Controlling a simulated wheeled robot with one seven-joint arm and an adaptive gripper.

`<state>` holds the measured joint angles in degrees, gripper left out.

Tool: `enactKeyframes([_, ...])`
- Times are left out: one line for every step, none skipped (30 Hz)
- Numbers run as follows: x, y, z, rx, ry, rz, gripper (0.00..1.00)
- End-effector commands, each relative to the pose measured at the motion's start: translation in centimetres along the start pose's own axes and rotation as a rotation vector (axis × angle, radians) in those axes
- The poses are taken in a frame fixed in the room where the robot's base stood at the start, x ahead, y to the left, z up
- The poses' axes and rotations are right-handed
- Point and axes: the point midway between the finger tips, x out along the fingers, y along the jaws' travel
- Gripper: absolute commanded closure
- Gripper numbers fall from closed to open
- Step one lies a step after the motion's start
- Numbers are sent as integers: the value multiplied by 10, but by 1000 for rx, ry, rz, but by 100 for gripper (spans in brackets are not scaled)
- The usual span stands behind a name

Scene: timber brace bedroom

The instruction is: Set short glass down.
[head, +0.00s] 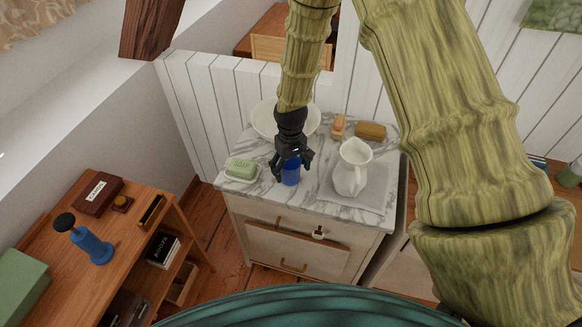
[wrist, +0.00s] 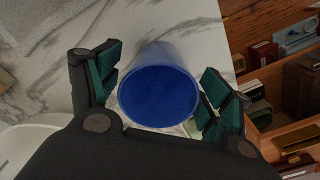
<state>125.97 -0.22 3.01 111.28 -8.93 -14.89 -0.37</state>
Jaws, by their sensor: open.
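The short glass (head: 291,172) is blue and stands upright on the marble top of the washstand (head: 300,205). In the wrist view the short glass (wrist: 158,95) sits between my finger pads, with its blue round end facing the camera. My gripper (head: 289,165) is over the glass from above, with a finger on each side. In the wrist view my gripper (wrist: 160,92) is open, and gaps show between the pads and the glass. My fingers partly hide the glass in the head view.
A white pitcher (head: 352,168) stands on a grey cloth right of the glass. Green soap on a dish (head: 241,169) lies to the left. A white basin (head: 262,122), an orange-brown item (head: 338,127) and a brown brush or block (head: 370,131) are behind.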

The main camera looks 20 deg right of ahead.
Motion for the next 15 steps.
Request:
enactKeyframes([-2, 0, 0, 0, 1, 0, 21])
enactKeyframes([-4, 0, 0, 0, 1, 0, 21])
enactKeyframes([-4, 0, -1, 0, 2, 0, 21])
enactKeyframes([-6, 0, -1, 0, 2, 0, 21])
enactKeyframes([-8, 0, -1, 0, 2, 0, 21])
enactKeyframes([-11, 0, -1, 0, 3, 0, 21])
enactKeyframes([-14, 0, -1, 0, 3, 0, 21])
enactKeyframes([-17, 0, -1, 0, 3, 0, 21])
enactKeyframes([-22, 0, -1, 0, 2, 0, 21])
enactKeyframes([-25, 0, -1, 0, 3, 0, 21])
enactKeyframes([-29, 0, -1, 0, 3, 0, 21])
enactKeyframes([-34, 0, -1, 0, 3, 0, 21])
enactKeyframes([-37, 0, -1, 0, 2, 0, 21])
enactKeyframes([-41, 0, -1, 1, 3, 0, 21])
enactKeyframes([-46, 0, -1, 1, 3, 0, 21])
